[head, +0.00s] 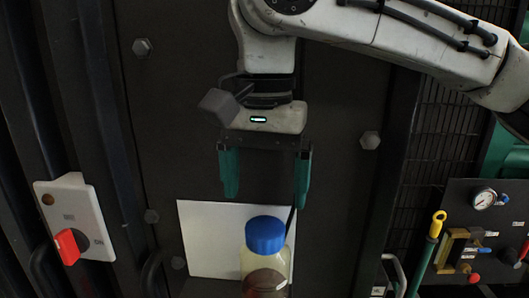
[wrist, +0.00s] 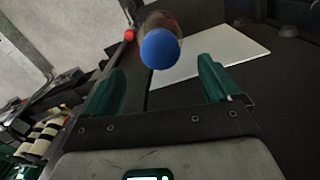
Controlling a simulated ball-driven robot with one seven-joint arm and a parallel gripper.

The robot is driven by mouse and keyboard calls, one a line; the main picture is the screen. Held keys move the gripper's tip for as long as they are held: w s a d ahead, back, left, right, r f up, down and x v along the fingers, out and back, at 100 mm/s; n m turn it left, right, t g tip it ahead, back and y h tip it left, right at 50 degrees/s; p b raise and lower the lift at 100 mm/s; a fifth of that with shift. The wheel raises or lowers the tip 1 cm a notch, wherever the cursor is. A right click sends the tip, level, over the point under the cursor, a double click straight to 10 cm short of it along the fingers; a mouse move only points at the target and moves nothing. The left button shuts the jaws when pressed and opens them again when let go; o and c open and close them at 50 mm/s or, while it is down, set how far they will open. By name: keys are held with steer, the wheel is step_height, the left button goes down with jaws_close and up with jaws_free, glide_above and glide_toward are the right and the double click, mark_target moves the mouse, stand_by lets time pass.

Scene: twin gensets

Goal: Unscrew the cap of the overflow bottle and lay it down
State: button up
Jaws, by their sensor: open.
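The overflow bottle (head: 266,282) stands upright at the bottom of the head view, its lower part cut off by the frame edge. It is translucent with dark reddish liquid inside. Its blue cap (head: 265,235) sits on top of it. In the wrist view the blue cap (wrist: 160,49) faces the camera and hides most of the bottle (wrist: 159,20). My gripper (head: 265,190) has two green fingers, spread apart and empty, pointing down above the cap. In the wrist view the cap appears beyond the fingertips of my gripper (wrist: 160,80), between them, not touching either.
A white panel (head: 210,240) is behind the bottle. A switch box with a red knob (head: 66,246) is at left. A pressure gauge (head: 484,199) and a yellow-topped handle (head: 437,222) are at right. Dark bolted panels stand behind my gripper.

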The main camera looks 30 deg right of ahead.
mark_target(266, 226)
steer(key=shift+f, duration=2.95)
steer(key=shift+c, duration=0.5)
steer(key=c, duration=1)
steer(key=shift+s+a+r+n+p, duration=0.1)
steer(key=shift+r+n+p, duration=0.25)
steer(key=shift+n+p, duration=0.8)
steer(key=shift+f+n+p, duration=0.2)
steer(key=shift+n+p, duration=0.3)
steer(key=shift+n, duration=0.65)
steer(key=shift+r+n+p, duration=0.25)
steer(key=shift+n+p, duration=0.4)
steer(key=shift+n, duration=0.05)
steer(key=n+p, duration=0.1)
steer(key=n, duration=0.2)
steer(key=shift+f, duration=0.2)
